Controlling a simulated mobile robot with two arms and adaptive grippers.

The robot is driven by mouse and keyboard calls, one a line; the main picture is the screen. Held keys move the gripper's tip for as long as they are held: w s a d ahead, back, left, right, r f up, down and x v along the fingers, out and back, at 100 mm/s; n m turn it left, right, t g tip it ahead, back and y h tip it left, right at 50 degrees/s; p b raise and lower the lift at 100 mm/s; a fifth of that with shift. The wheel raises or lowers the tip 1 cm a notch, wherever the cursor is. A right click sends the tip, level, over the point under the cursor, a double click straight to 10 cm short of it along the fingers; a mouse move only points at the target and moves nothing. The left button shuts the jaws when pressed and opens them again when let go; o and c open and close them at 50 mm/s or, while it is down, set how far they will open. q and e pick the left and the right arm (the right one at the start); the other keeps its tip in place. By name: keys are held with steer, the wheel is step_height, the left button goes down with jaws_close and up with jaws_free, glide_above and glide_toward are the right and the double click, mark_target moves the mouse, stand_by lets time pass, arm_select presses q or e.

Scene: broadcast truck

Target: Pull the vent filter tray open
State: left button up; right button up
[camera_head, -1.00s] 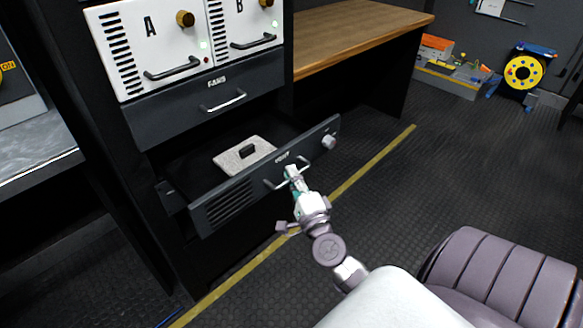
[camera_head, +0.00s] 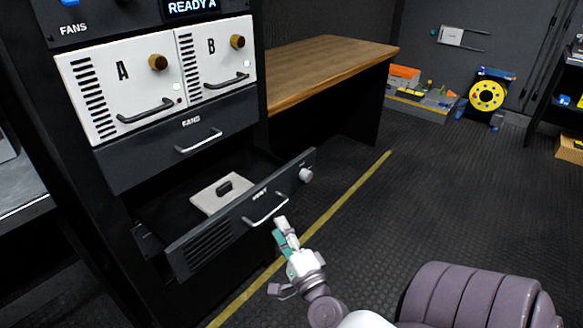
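The vent filter tray (camera_head: 204,249) is a dark drawer low in the rack, pulled out from it. Its front carries a silver bar handle (camera_head: 265,209), slats at the left and a round knob (camera_head: 306,175) at the right. A light filter panel (camera_head: 220,193) with a dark grip lies inside. My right gripper (camera_head: 281,228) is just in front of and below the right end of the handle and looks apart from it. Whether its fingers are open or shut is unclear. My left gripper is not in view.
Above the tray are a closed FANS drawer (camera_head: 180,148) and white modules A (camera_head: 118,82) and B (camera_head: 215,62) with handles. A wooden bench (camera_head: 330,62) stands to the right. The floor right of the yellow line (camera_head: 345,200) is open. A cable reel (camera_head: 487,95) stands far back.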

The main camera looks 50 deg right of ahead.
steer(key=v, duration=0.6)
stand_by(0.4)
